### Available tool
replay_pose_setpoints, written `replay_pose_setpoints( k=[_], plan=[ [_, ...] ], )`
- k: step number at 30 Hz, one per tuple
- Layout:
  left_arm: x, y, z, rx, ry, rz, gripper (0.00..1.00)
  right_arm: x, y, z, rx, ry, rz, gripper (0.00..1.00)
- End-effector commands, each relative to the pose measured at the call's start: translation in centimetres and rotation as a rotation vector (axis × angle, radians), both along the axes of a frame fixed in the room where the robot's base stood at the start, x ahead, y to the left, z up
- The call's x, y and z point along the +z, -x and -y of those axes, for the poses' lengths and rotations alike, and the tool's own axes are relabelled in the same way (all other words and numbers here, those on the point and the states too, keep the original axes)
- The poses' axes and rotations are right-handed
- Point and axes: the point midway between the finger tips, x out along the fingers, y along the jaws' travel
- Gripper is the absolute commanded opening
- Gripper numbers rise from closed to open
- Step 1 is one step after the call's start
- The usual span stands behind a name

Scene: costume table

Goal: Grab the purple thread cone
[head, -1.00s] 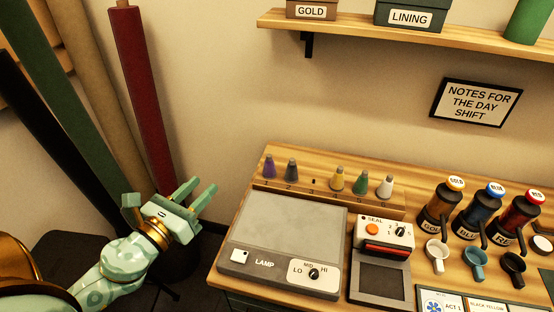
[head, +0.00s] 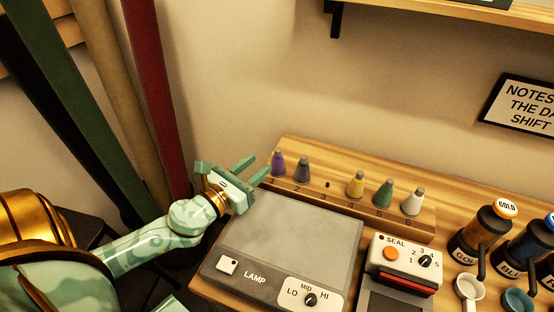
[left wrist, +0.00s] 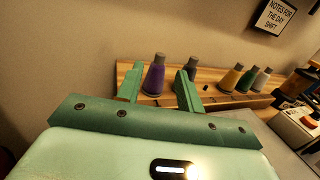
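The purple thread cone (head: 278,164) stands upright at the left end of a wooden rack (head: 340,207), at number 1. It also shows in the left wrist view (left wrist: 155,75), between the two fingers and beyond their tips. My left gripper (head: 257,171) is open and empty, its fingers pointing at the cone from the left. In the head view its fingertips are close beside the cone; I cannot tell whether they touch. My right gripper is not in view.
A grey cone (head: 303,170) stands close right of the purple one. Yellow (head: 356,184), green (head: 383,193) and white (head: 412,202) cones stand further right. A lamp panel (head: 290,240) lies in front of the rack. Fabric rolls (head: 152,90) stand at the left.

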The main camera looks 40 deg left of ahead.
Motion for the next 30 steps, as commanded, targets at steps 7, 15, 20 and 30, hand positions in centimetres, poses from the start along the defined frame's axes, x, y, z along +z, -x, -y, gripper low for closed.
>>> replay_pose_setpoints(
  k=[7,15,20,30],
  plan=[
    [-0.1,-3.2,0.2,0.000,0.000,-0.001,0.37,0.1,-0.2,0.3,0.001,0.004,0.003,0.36],
    [-0.5,-6.8,0.5,0.000,-0.001,0.000,0.37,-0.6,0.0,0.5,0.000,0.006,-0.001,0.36],
    [-0.5,-8.4,0.6,0.000,-0.001,-0.001,0.37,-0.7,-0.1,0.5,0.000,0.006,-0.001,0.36],
    [-0.4,-8.5,0.6,0.000,-0.001,-0.002,0.07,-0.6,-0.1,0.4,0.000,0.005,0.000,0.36]
  ],
)
